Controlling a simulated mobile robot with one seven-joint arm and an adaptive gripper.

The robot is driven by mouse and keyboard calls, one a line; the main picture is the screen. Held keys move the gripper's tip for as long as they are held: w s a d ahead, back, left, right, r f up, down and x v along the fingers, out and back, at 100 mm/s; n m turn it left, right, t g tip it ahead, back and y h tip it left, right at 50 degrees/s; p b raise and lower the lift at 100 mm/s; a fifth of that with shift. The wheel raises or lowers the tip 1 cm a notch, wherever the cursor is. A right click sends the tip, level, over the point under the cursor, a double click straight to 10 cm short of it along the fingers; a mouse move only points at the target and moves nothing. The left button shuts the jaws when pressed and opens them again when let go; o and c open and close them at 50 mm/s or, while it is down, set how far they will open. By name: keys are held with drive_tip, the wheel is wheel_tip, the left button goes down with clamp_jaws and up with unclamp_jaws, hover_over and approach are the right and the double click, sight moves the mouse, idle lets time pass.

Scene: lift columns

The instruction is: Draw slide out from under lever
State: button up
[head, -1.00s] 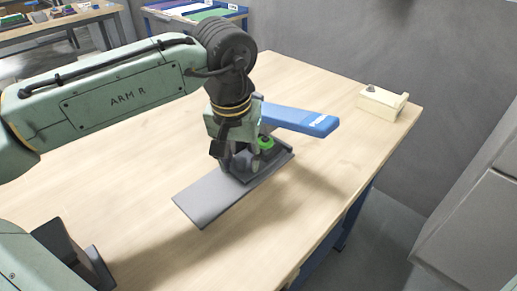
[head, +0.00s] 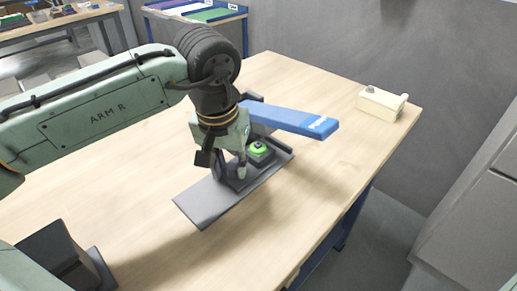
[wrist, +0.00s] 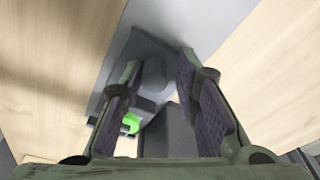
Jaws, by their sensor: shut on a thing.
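The blue lever (head: 295,121) reaches out to the right behind my gripper, with a white mark near its end. Below it, a dark slide carrying a green round piece (head: 259,148) sits on a long flat grey plate (head: 205,203). The green piece also shows at the left in the wrist view (wrist: 131,123). My gripper (head: 231,176) points down at the slide's near part. In the wrist view, its fingers (wrist: 160,66) stand either side of a grey knob (wrist: 153,76) and are closed on it. The gripper hides part of the slide and the lever's inner end.
A cream block (head: 381,104) with a small grey knob stands at the table's back right corner. The wooden table (head: 130,240) is bare in front of and to the right of the plate. A grey cabinet (head: 475,190) stands beyond the right edge.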

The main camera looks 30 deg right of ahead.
sight(201, 203)
drive_tip(key=shift+s+a+f+p, duration=0.25)
drive_tip(key=shift+s+a, duration=0.35)
drive_tip(key=shift+a, duration=0.65)
drive_tip(key=shift+s+a+f+p, duration=0.15)
drive_tip(key=shift+s+a+p, duration=0.4)
drive_tip(key=shift+a, duration=0.75)
drive_tip(key=shift+s+a+f+p, duration=0.2)
drive_tip(key=shift+s+a, duration=0.5)
drive_tip(key=shift+a, duration=0.55)
drive_tip(key=o, duration=0.9)
drive_tip(key=shift+c, duration=0.2)
drive_tip(key=shift+w, duration=0.1)
drive_tip(key=shift+r, duration=0.1)
drive_tip(key=r+p, duration=0.6)
drive_tip(key=shift+w+r, duration=0.15)
drive_tip(key=shift+w, duration=0.05)
